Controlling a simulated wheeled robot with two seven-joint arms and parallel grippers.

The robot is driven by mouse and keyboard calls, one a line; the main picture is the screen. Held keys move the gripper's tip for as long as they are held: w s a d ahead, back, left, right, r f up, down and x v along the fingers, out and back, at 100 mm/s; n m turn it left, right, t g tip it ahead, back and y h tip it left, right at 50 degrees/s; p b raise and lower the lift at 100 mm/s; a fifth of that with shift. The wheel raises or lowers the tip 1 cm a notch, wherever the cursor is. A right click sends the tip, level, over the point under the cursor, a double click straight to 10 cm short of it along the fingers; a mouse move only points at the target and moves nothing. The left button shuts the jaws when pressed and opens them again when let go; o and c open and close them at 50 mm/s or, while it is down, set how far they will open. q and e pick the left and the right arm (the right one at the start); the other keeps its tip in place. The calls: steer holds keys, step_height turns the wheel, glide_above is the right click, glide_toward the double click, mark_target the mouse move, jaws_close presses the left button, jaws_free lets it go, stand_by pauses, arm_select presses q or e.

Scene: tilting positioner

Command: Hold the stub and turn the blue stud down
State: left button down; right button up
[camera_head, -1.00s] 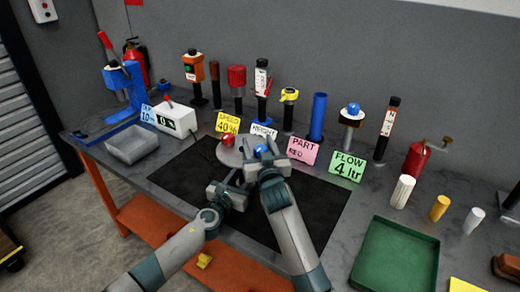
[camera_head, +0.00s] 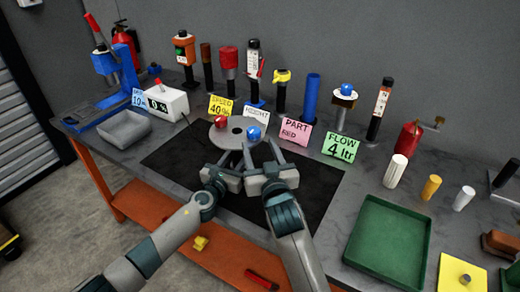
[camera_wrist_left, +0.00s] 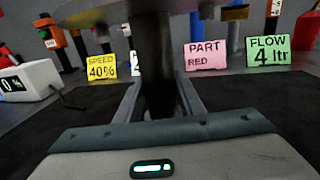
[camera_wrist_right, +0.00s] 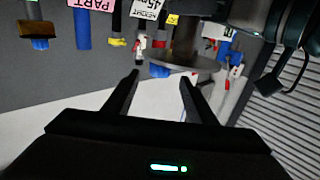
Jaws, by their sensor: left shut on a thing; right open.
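A grey round plate (camera_head: 235,142) sits at the middle of the bench, with a red stud (camera_head: 221,121) at its left and the blue stud (camera_head: 253,132) at its right. Both studs stand up from the plate. My left gripper (camera_head: 236,156) is shut on the dark upright stub (camera_wrist_left: 154,60) below the plate, which fills the gap between its fingers in the left wrist view. My right gripper (camera_head: 262,152) is open and empty, just in front of the blue stud. In the upside-down right wrist view, the blue stud (camera_wrist_right: 160,71) shows beyond the open fingertips, beside the plate (camera_wrist_right: 195,65).
Label cards stand behind the plate, including the pink PART card (camera_head: 296,131) and green FLOW card (camera_head: 340,147). Several posts and tools line the wall. A green tray (camera_head: 388,243) lies at the right. The black mat (camera_head: 180,160) is clear left of my arms.

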stand_by(0.4)
arm_select(q)
steer(key=c, duration=1.1)
jaws_free()
steer(key=shift+r, duration=0.15)
steer(key=shift+f, duration=0.25)
steer(key=shift+v, duration=6)
steer(key=shift+r, duration=0.2)
steer(key=shift+s+f, duration=0.1)
